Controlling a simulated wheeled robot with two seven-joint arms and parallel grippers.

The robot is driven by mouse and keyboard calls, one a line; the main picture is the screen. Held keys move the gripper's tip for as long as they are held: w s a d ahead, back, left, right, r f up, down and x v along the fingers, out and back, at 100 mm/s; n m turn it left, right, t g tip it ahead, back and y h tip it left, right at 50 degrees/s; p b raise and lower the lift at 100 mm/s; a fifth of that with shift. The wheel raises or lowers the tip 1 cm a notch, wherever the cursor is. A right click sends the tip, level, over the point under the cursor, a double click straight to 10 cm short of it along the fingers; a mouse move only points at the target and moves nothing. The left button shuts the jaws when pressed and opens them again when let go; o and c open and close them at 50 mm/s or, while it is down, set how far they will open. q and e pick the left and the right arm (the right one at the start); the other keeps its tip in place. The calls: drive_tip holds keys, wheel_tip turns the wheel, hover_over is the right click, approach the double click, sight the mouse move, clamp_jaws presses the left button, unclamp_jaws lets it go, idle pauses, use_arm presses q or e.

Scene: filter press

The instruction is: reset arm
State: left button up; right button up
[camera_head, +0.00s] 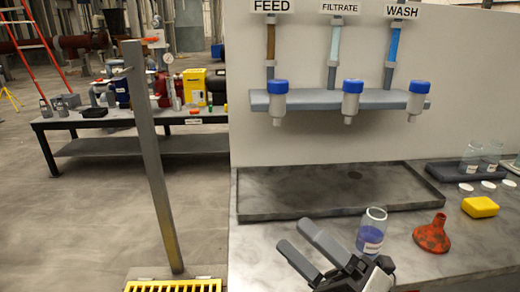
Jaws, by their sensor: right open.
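My right gripper (294,234) is at the bottom centre of the head view, in front of the bench. Its two grey fingers are apart, point up and left, and have nothing between them. Just right of the fingers stands an upright clear jar (371,232) with blue-purple contents and a label. The gripper's body overlaps the jar's lower part; I cannot tell whether they touch. My left gripper is not in view.
An orange-red funnel (432,236) and yellow block (480,207) lie right of the jar. An empty-looking shallow tray (300,211) lies behind. Blue-capped bottles hang from a shelf (320,98) under FEED, FILTRATE and WASH signs. A grey post (155,165) stands left.

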drive_tip(key=d+f+m+t+h, duration=0.1)
drive_tip(key=d+f+m+h, duration=0.3)
drive_tip(key=f+m+h, duration=0.45)
drive_tip(key=d+f+m+t+h, duration=0.1)
drive_tip(key=d+f+m+h, duration=0.3)
drive_tip(key=f+m, duration=0.75)
drive_tip(key=s+f+m+g+h, duration=0.3)
drive_tip(key=s+f+m+g, duration=0.2)
drive_tip(key=s+f+m, duration=0.3)
wheel_tip(320, 180, down, 3)
drive_tip(key=shift+s+d+r+m+g, duration=0.1)
drive_tip(key=shift+s+d+m+g, duration=0.1)
drive_tip(key=shift+d+m+g, duration=0.15)
